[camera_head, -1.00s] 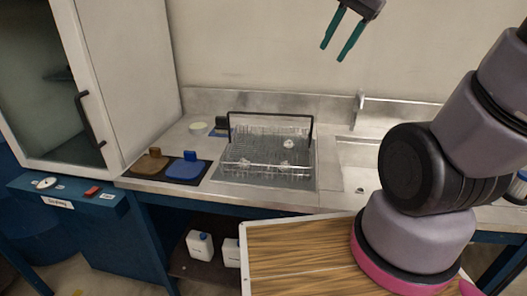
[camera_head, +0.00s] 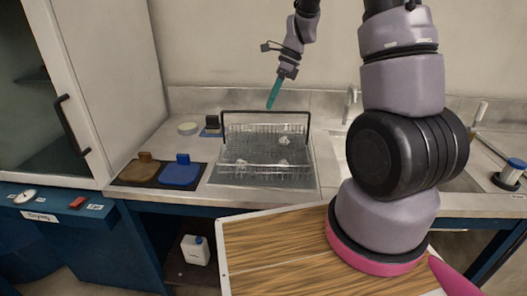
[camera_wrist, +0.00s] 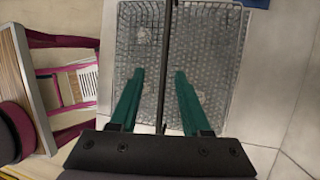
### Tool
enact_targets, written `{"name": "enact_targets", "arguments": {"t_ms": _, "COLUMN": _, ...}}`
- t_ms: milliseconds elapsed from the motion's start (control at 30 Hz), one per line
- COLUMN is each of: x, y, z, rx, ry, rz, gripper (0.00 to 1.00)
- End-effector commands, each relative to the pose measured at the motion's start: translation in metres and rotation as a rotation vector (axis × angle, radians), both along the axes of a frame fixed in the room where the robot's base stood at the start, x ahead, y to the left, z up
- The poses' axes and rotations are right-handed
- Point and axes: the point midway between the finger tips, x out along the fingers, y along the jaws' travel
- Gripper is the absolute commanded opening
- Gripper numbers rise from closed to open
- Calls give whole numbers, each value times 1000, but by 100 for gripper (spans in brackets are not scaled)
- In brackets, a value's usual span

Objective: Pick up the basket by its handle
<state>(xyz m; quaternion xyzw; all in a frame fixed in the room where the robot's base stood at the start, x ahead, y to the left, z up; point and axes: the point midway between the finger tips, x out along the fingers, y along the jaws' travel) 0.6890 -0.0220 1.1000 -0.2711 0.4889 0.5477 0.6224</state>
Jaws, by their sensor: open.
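The wire basket (camera_head: 266,160) stands on a grey sheet on the steel counter, with a few small pale items in it. Its dark handle (camera_head: 265,113) stands upright as an arch over it. My gripper (camera_head: 272,106) hangs above the basket's back right part, near the top bar of the handle. In the wrist view my gripper (camera_wrist: 160,82) is open, with green fingers apart. The handle (camera_wrist: 167,60) runs as a dark line between the two fingers in that picture, with the basket (camera_wrist: 215,60) below. I cannot tell how far the fingertips are from the bar.
A sink with a faucet (camera_head: 349,104) is to the right. A cabinet (camera_head: 75,100) with a dark handle stands at the left. The wall is close behind.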

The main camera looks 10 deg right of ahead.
Motion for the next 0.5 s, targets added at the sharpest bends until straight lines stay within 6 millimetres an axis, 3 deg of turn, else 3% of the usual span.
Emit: {"name": "enact_targets", "arguments": {"t_ms": 500, "x": 0, "y": 25, "z": -57, "rx": -1, "ry": 1, "rz": 4, "gripper": 47}}
